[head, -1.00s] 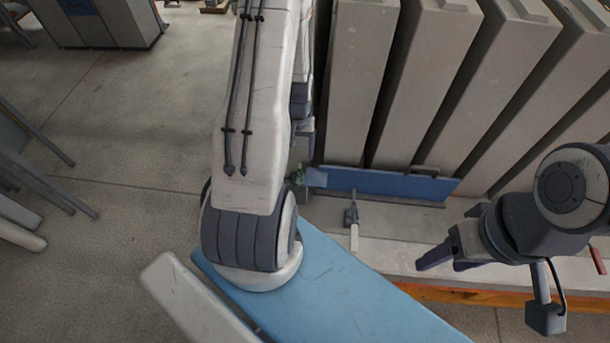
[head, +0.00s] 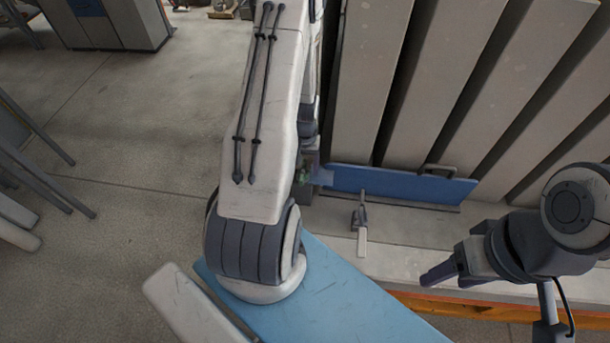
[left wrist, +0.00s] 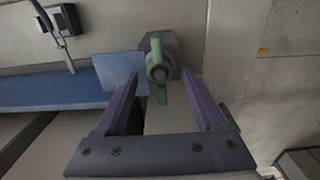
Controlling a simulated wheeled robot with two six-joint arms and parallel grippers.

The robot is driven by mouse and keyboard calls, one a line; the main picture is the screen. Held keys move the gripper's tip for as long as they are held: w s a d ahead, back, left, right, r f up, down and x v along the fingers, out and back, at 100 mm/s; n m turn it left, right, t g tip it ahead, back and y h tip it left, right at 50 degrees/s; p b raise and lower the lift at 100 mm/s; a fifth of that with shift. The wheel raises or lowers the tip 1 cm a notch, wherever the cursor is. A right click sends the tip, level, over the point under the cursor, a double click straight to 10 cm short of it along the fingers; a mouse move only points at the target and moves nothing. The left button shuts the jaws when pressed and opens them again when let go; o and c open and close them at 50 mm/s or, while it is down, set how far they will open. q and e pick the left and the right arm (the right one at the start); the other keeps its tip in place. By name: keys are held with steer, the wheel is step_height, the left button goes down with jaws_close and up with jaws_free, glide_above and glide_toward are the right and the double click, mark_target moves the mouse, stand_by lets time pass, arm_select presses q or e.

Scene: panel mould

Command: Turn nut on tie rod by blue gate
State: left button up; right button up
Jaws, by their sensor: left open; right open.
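The blue gate (head: 400,186) stands upright along the slab's edge. At its left end, a green winged nut (left wrist: 160,66) sits on a rod end before a grey plate; in the head view it is a small green patch, mostly hidden by my left arm. My left gripper (left wrist: 161,77) is open, its two purple fingers on either side of the nut's lower wing, apart from it as far as I can tell. In the head view my left gripper (head: 312,165) is largely hidden.
Tall grey concrete panels (head: 370,80) stand in a row behind the gate. A grey clamp-like lever (head: 361,225) stands on the ledge in front of it. An orange beam (head: 480,308) runs along the ledge's front. Open floor (head: 130,140) lies to the left.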

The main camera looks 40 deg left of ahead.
arm_select(q)
jaws_close()
steer(key=shift+d+m, duration=0.15)
steer(key=shift+m, duration=1.55)
steer(key=shift+m, duration=0.8)
steer(key=shift+s+d+m, duration=0.1)
steer(key=shift+d+m, duration=0.05)
steer(key=shift+m, duration=0.75)
steer(key=m, duration=0.3)
steer(key=shift+s+d+m, duration=0.1)
steer(key=shift+d+m, duration=0.05)
steer(key=shift+m, duration=0.15)
